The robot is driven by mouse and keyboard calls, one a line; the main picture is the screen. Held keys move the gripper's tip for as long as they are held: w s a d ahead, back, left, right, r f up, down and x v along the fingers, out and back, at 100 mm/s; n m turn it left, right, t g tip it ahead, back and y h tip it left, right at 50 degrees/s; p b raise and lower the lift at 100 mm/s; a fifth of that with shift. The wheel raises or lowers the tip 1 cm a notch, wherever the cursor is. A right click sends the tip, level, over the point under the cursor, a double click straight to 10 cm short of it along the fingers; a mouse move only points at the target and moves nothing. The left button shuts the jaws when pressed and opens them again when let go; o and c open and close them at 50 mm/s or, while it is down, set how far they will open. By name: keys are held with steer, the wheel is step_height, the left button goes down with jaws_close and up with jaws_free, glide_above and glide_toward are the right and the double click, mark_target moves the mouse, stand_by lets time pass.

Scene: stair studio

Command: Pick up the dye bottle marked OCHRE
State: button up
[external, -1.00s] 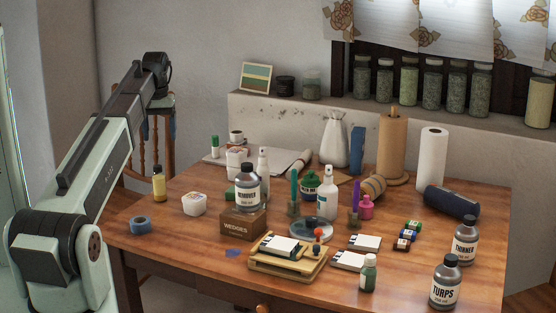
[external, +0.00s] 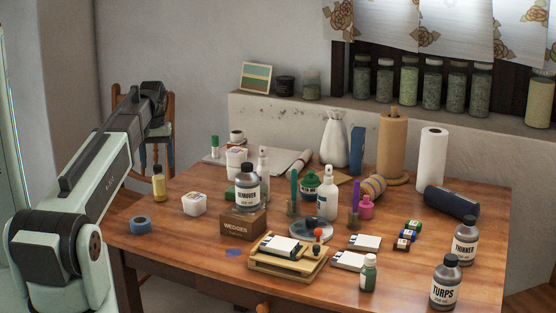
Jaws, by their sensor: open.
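A small yellow bottle (external: 158,184) with a dark cap stands upright near the table's left edge. Its lettering is too small to read, but its colour fits ochre. No label reading OCHRE can be made out in this view. My arm rises at the left and bends at a dark joint beyond the table's left edge, above and behind the yellow bottle in the picture. My gripper's fingers cannot be made out.
Blue tape (external: 141,224) and a white tub (external: 194,204) lie near the yellow bottle. A REMOVER bottle (external: 247,190) stands on a WEDGES box (external: 242,226). THINNER (external: 465,243) and TURPS (external: 445,284) bottles stand at right. A wooden chair (external: 119,100) is behind my arm.

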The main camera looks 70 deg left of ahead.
mark_target(159, 183)
steer(key=shift+f, duration=2.6)
steer(key=c, duration=1.2)
steer(key=shift+c, duration=0.2)
